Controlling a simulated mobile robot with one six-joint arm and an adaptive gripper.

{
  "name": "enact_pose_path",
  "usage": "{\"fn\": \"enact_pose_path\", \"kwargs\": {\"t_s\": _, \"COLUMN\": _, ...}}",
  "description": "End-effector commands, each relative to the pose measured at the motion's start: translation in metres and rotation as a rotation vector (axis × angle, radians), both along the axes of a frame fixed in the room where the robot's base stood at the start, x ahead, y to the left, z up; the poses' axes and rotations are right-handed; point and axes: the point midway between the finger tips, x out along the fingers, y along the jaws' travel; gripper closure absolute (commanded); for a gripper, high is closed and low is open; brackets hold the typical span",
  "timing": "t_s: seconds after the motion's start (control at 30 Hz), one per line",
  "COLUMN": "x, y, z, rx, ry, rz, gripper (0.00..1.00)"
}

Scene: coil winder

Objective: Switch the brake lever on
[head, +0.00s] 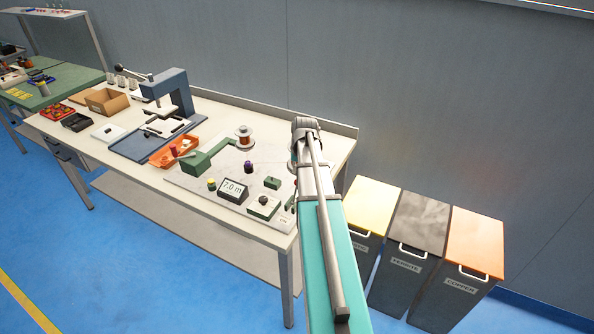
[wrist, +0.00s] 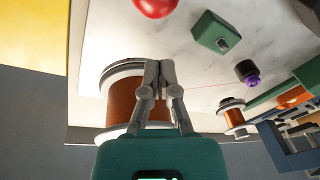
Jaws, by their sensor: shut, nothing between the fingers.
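My gripper (wrist: 159,68) is shut and empty in the wrist view, its fingertips in front of a large copper-wound spool (wrist: 119,100) at the edge of the white board. Whether the fingers touch the spool I cannot tell. A glossy red ball-shaped knob (wrist: 155,5) is cut off by the top edge of the wrist view, apart from the fingertips; it may be the brake lever's end. No lever shaft or on/off position can be made out. In the head view my arm hides the gripper and most of this area.
A green block (wrist: 217,33), a purple-topped knob (wrist: 248,74) and a smaller copper spool (wrist: 232,115) stand on the board. In the head view a "7.0 m" display (head: 234,190) sits at the board's front. Bins (head: 474,245) stand right of the table.

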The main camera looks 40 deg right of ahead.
Motion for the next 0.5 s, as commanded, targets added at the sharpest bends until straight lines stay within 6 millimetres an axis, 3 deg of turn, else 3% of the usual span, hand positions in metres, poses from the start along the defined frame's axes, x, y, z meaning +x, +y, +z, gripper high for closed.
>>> {"fn": "enact_pose_path", "kwargs": {"t_s": 0.07, "x": 0.002, "y": 0.000, "z": -0.010, "rx": 0.000, "ry": 0.000, "rz": 0.000, "gripper": 1.00}}
{"fn": "enact_pose_path", "kwargs": {"t_s": 0.2, "x": -0.017, "y": 0.013, "z": 0.000, "rx": 0.000, "ry": 0.000, "rz": 0.000, "gripper": 1.00}}
{"fn": "enact_pose_path", "kwargs": {"t_s": 0.5, "x": -0.031, "y": 0.022, "z": 0.003, "rx": 0.000, "ry": 0.000, "rz": 0.000, "gripper": 1.00}}
